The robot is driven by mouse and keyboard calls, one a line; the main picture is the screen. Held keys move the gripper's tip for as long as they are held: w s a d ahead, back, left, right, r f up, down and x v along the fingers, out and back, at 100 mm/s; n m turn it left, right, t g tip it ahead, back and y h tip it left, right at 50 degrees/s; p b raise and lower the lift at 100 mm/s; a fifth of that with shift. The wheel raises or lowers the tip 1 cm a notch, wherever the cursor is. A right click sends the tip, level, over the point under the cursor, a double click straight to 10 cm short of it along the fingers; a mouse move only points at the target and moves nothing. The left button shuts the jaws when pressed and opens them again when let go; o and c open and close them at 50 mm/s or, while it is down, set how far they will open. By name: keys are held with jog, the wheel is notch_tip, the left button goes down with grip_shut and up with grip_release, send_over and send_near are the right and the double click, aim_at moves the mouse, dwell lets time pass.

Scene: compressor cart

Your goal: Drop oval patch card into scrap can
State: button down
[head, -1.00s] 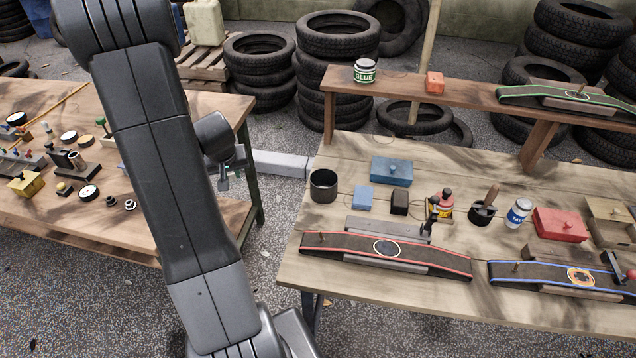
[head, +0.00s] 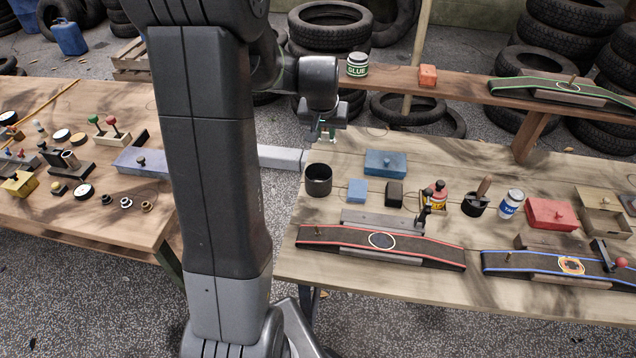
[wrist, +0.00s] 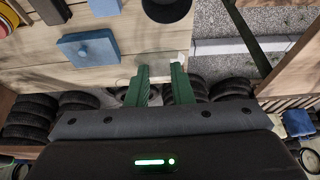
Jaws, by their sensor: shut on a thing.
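My gripper (head: 326,131) hangs above the far left edge of the right bench, beyond the scrap can. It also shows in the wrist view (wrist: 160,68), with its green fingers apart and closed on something. The oval patch card itself is not clear; only a small pale bit (wrist: 180,57) shows at the right fingertip, and I cannot make out its shape. The scrap can, a dark open cylinder (head: 318,181), stands upright on the bench's left end. In the wrist view the can (wrist: 167,9) is at the top edge, apart from the fingers.
A blue lidded box (head: 391,163), a light blue block (head: 358,191) and a dark block (head: 394,195) stand right of the can. A red-edged belt (head: 340,240) with an oval outline lies in front. A raised shelf (head: 460,88) holds a glue jar (head: 357,65).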

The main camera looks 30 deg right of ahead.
aim_at(324, 144)
notch_tip(324, 144, down, 6)
jog(key=b, duration=0.3)
jog(key=shift+r, duration=0.15)
jog(key=c, duration=1.2)
grip_release()
jog(key=shift+r, duration=0.1)
jog(key=v, duration=1.3)
jog(key=shift+s+a+r+b, duration=0.1)
jog(key=shift+a+r+b, duration=0.1)
jog(key=shift+r+b, duration=0.15)
jog(key=shift+f, duration=0.1)
